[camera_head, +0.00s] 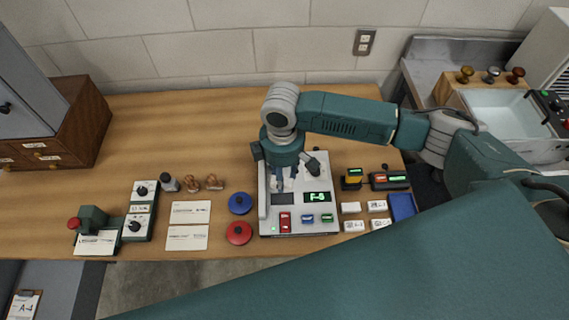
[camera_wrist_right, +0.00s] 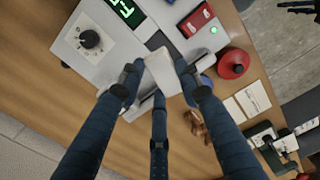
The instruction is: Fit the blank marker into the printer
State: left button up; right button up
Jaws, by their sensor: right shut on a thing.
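The printer (camera_head: 300,222) is a light grey machine on the wooden table, with a green-lit display (camera_head: 318,197), a black knob and coloured buttons along its front. My right gripper (camera_head: 284,186) points down over the printer's left part. In the right wrist view its dark fingers (camera_wrist_right: 160,85) are shut around a white block (camera_wrist_right: 160,70), which looks like the blank marker. The block is at the printer body (camera_wrist_right: 110,45); I cannot tell whether it touches or sits in a slot. In the head view the gripper and wrist hide it. My left gripper is not recognisable in either view.
Several white blocks (camera_head: 351,208) and a blue tray (camera_head: 402,207) lie right of the printer. Blue (camera_head: 240,203) and red (camera_head: 238,233) round pieces, printed cards (camera_head: 188,237) and stamps lie left of it. Bare table lies behind, left of my wrist.

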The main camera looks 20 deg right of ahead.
jog(key=shift+a+f+n+p, duration=0.1)
jog(key=shift+f+n+p, duration=0.35)
jog(key=shift+f+n, duration=0.65)
jog(key=shift+n, duration=0.2)
jog(key=b, duration=0.5)
send_over(283, 197)
notch_tip(283, 197, down, 4)
jog(key=shift+a+f, duration=0.15)
jog(key=shift+f, duration=0.8)
pick_arm(q)
jog(key=f, duration=0.3)
jog(key=shift+a+f, duration=0.2)
jog(key=shift+a, duration=0.05)
jog(key=shift+r, duration=0.45)
pick_arm(e)
jog(key=shift+f, duration=0.55)
jog(key=o, duration=1.1)
pick_arm(q)
jog(key=shift+s, duration=0.1)
pick_arm(e)
jog(key=shift+o, duration=0.2)
